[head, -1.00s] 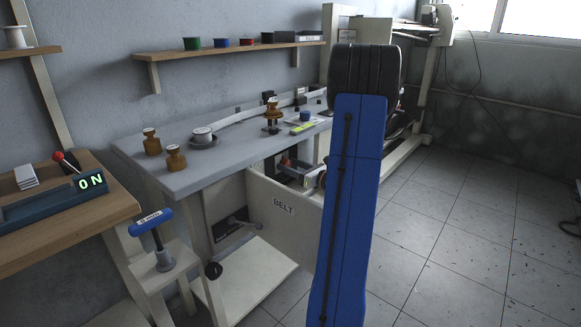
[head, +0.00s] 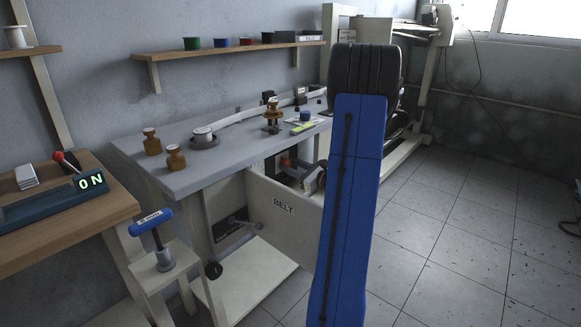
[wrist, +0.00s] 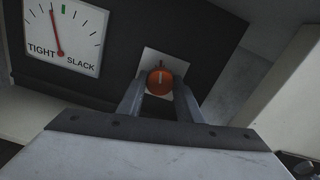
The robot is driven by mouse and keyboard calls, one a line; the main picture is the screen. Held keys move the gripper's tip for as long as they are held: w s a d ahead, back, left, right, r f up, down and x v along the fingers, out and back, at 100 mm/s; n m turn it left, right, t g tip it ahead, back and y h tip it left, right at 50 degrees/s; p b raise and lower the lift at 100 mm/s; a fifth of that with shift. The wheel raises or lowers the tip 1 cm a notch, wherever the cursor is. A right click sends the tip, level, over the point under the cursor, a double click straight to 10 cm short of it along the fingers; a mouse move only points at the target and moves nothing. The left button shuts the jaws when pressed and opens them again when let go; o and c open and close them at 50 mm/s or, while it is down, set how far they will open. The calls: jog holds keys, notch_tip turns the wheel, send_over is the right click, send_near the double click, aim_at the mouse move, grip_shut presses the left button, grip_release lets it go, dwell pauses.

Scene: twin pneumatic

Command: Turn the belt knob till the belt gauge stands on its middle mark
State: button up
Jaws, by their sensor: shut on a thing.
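The belt knob (wrist: 160,82) is a round orange-red knob on a pale square plate in the wrist view. My gripper (wrist: 160,92) is shut on the knob, with one finger at each side of it. The belt gauge (wrist: 62,35) is a white dial marked TIGHT and SLACK at the upper left of the wrist view. Its red needle points up and slightly left, a little to the TIGHT side of the green middle mark. In the head view, the knob and gauge cannot be made out; the panel labelled BELT (head: 283,207) and my blue arm link cover that area.
A grey-topped bench (head: 220,170) carries brown spools and small parts. A blue-handled tool (head: 151,222) stands on a low stand at the left. A device with a lit ON sign (head: 90,181) is on the wooden table. Tiled floor at the right is mostly clear.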

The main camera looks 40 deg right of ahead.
jog(key=n, duration=0.4)
jog(key=shift+n, duration=2.3)
jog(key=shift+a, duration=0.1)
jog(key=o, duration=1)
jog(key=shift+o, duration=0.2)
jog(key=shift+s, duration=0.1)
jog(key=s+d, duration=0.1)
jog(key=s, duration=1.6)
jog(key=shift+d, duration=0.2)
jog(key=shift+s, duration=0.1)
